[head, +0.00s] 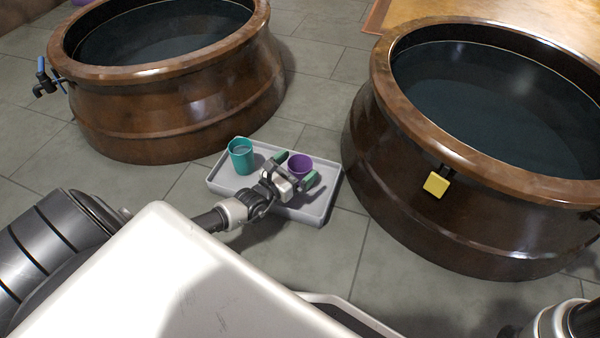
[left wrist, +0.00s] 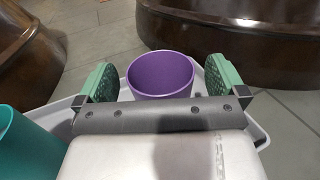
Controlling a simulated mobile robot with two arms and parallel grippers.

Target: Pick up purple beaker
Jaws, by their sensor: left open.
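The purple beaker (head: 300,164) stands upright on the right part of a grey tray (head: 316,212) on the floor. My left gripper (head: 296,168) is open, with its green-padded fingers on either side of the beaker. In the left wrist view the purple beaker (left wrist: 160,76) shows between the two fingers (left wrist: 160,82), with a gap to each. Its lower part is hidden behind the gripper body. A teal beaker (head: 241,156) stands on the left part of the tray; it also shows at the left edge of the left wrist view (left wrist: 24,150). My right gripper is not in view.
Two large brown jars filled with dark liquid stand close by, one at the back left (head: 180,110) and one at the right (head: 440,205). A yellow square tag (head: 436,185) hangs on the right jar.

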